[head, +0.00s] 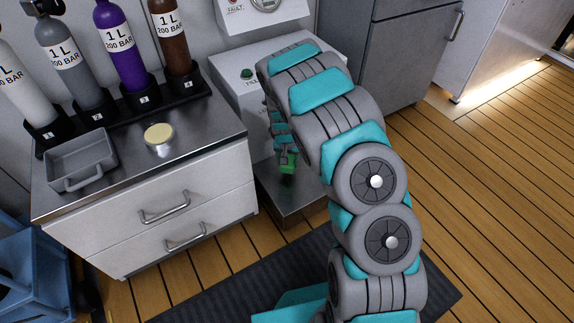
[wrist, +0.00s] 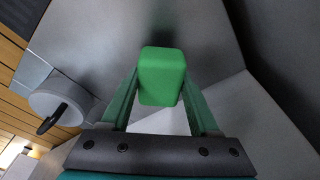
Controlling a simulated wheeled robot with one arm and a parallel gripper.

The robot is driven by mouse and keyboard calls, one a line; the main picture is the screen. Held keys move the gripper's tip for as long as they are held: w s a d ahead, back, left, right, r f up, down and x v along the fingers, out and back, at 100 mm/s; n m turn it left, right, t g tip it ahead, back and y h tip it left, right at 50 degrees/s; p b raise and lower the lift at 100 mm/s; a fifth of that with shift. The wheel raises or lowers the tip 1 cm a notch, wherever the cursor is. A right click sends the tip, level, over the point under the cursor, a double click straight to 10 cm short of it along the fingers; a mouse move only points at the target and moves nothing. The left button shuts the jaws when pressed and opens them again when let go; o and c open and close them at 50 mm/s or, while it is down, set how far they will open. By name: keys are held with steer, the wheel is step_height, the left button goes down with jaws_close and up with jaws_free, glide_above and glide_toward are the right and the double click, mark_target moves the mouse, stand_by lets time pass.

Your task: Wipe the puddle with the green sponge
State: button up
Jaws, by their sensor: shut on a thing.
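The green sponge (head: 290,166) is a small bright green block, held in my gripper (head: 286,154) low in front of the white machine. In the wrist view the sponge (wrist: 162,75) sits between the two finger tips, and my gripper (wrist: 161,92) is shut on it. The sponge is over the metal ledge (head: 291,202) in the head view; I cannot tell whether it touches it. I cannot make out a puddle clearly in either view.
A metal-topped cabinet (head: 205,113) left of my arm bears a grey tray (head: 80,160), a round yellow pad (head: 158,133) and several gas bottles. The white machine (head: 244,92) stands behind the ledge. A round grey knob (wrist: 58,106) shows in the wrist view. Wooden floor lies clear at right.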

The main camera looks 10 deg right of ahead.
steer(key=shift+r+p, duration=0.45)
steer(key=shift+r, duration=1.8)
